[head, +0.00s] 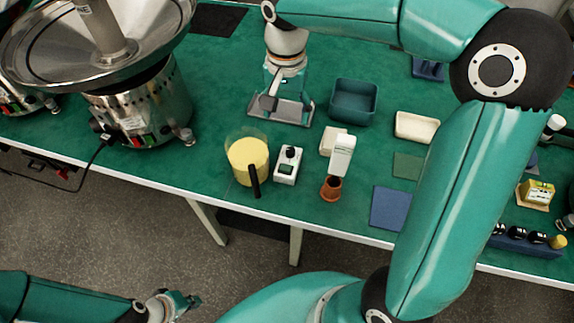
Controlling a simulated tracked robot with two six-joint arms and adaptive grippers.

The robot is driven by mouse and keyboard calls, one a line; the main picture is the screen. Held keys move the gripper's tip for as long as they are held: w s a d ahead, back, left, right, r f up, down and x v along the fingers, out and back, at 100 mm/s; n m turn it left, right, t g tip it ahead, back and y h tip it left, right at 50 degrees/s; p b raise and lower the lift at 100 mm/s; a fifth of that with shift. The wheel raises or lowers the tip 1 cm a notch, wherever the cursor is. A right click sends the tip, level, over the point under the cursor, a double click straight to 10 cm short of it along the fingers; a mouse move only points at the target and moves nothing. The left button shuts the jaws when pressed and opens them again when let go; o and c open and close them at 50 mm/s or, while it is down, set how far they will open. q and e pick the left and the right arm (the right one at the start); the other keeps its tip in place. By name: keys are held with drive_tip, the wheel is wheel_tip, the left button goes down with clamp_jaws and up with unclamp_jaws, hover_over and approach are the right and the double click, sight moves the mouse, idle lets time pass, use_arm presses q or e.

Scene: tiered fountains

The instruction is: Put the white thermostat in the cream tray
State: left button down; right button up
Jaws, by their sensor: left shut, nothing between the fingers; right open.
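A small white box with a black knob and a small display, which looks like the white thermostat (287,165), stands near the table's front edge, right of a yellow-filled clear container. The cream tray (416,127) lies further right, partly covered by my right arm. It looks empty. My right gripper (280,110) is open and points down over the table, behind the thermostat and apart from it. My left gripper (182,301) is shut and empty, low at the left, in front of the table and away from the objects.
The yellow-filled container (248,162) stands left of the thermostat. Right of it are a terracotta pot (331,188) with a white upright thing above it and a pale square block (328,142). A teal bin (353,102) stands behind. A steel fountain (140,105) fills the left.

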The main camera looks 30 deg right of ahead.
hover_over(288, 161)
drive_tip(key=f, duration=1.1)
drive_tip(key=shift+w+d+f+b, duration=0.2)
drive_tip(key=shift+w+f+b, duration=0.1)
drive_tip(key=shift+w, duration=0.05)
drive_tip(key=shift+s+a+f, duration=0.1)
drive_tip(key=shift+s+f, duration=0.05)
drive_tip(key=shift+f, duration=1.15)
drive_tip(key=shift+s+a+f, duration=0.1)
drive_tip(key=shift+s+f, duration=0.05)
drive_tip(key=shift+f, duration=1.15)
drive_tip(key=c, duration=1.2)
drive_tip(key=shift+r, duration=0.1)
drive_tip(key=shift+c, duration=0.2)
drive_tip(key=shift+r, duration=0.1)
